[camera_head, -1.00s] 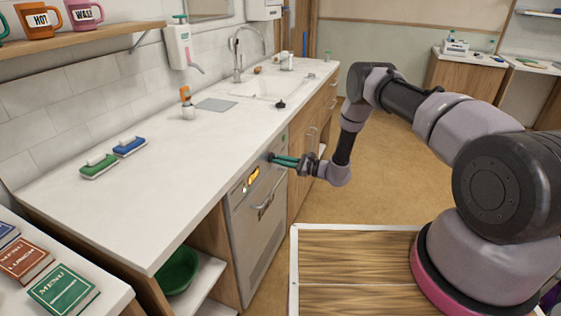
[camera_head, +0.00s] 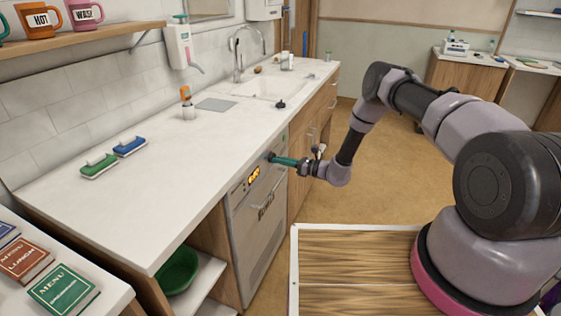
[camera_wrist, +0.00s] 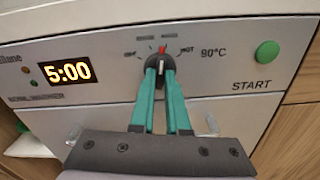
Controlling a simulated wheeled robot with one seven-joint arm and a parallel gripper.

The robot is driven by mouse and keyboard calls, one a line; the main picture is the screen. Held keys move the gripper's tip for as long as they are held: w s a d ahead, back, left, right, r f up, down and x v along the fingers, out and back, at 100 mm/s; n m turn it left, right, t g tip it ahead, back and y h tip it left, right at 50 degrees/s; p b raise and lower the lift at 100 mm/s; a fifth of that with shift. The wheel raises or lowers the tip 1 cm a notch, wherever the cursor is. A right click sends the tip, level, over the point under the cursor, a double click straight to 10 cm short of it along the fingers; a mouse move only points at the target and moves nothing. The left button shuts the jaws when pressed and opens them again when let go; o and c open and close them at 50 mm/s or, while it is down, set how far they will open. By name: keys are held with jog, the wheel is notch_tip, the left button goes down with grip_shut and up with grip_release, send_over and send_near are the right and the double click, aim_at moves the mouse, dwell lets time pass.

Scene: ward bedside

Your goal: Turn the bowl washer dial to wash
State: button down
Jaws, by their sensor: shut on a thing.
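The bowl washer (camera_head: 258,228) is the grey appliance built in under the counter. Its dark dial (camera_wrist: 158,64) sits on the front panel in the wrist view, with a red mark at its top. The mark points up, between the small printed labels to its left and right. My gripper (camera_wrist: 161,72) has its two green fingers shut on the dial from both sides. In the head view my gripper (camera_head: 272,158) reaches the panel's upper right, and the dial is mostly hidden by the fingers.
The display (camera_wrist: 68,73) reads 5:00. A green START button (camera_wrist: 266,53) is right of the dial, near "90°C". The washer's handle (camera_head: 266,203) projects below. The counter edge runs just above the panel. Floor (camera_head: 385,165) is clear behind my arm.

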jog(key=shift+m, duration=0.9)
jog(key=c, duration=0.9)
grip_release()
jog(key=v, duration=1.1)
